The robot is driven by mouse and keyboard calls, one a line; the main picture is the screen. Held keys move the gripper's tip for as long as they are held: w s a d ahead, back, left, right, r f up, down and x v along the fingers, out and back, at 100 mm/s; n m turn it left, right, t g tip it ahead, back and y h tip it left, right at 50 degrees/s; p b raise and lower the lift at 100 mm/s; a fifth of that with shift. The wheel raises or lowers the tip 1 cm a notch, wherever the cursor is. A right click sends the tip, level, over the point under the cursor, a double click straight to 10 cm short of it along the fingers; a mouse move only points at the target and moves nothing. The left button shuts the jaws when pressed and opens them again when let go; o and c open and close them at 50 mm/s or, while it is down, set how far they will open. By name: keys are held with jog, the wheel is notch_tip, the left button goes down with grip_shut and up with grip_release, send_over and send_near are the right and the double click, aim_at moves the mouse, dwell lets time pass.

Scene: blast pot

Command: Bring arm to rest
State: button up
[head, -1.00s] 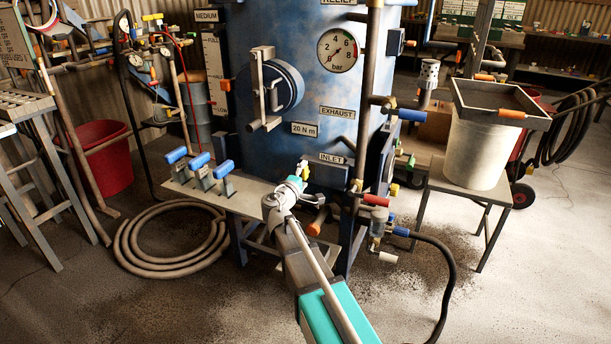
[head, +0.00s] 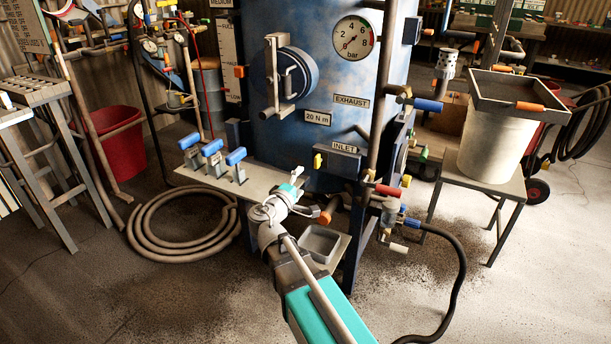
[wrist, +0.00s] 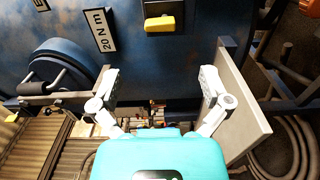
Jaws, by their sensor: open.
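My arm reaches up from the lower middle of the head view toward the front of the blue blast pot (head: 330,100). My gripper (wrist: 160,85) is open in the wrist view, its two pale fingers spread apart with nothing between them. In the head view the gripper end (head: 297,178) is small, near the right part of the grey shelf plate (head: 262,183). A yellow-handled fitting (wrist: 160,23) on the pot lies beyond the fingers in the wrist view, apart from them. The fitting's yellow part also shows in the head view (head: 318,161).
Several blue-handled levers (head: 212,150) stand on the shelf plate. A grey tray (head: 320,243) sits low beside my arm. A black hose (head: 459,275) and a stool with a white bucket (head: 492,145) are on the right. A coiled hose (head: 150,235) lies on the floor at left.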

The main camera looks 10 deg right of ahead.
jog(key=shift+s+a, duration=0.3)
jog(key=shift+s, duration=0.1)
jog(key=s+d+f+m+g+y, duration=0.2)
jog(key=s+d+f+m+g, duration=0.3)
jog(key=f, duration=0.3)
jog(key=s+d+f+m+g+y, duration=0.2)
jog(key=s+d+f+m+g, duration=0.25)
jog(key=s+f+g, duration=0.2)
jog(key=s+a+f+m+g+y, duration=0.1)
jog(key=s+a+f+g+y, duration=0.25)
jog(key=s+y, duration=0.35)
notch_tip(320, 180, up, 37)
jog(key=d+p, duration=0.1)
jog(key=p, duration=3.6)
jog(key=shift+f, duration=0.2)
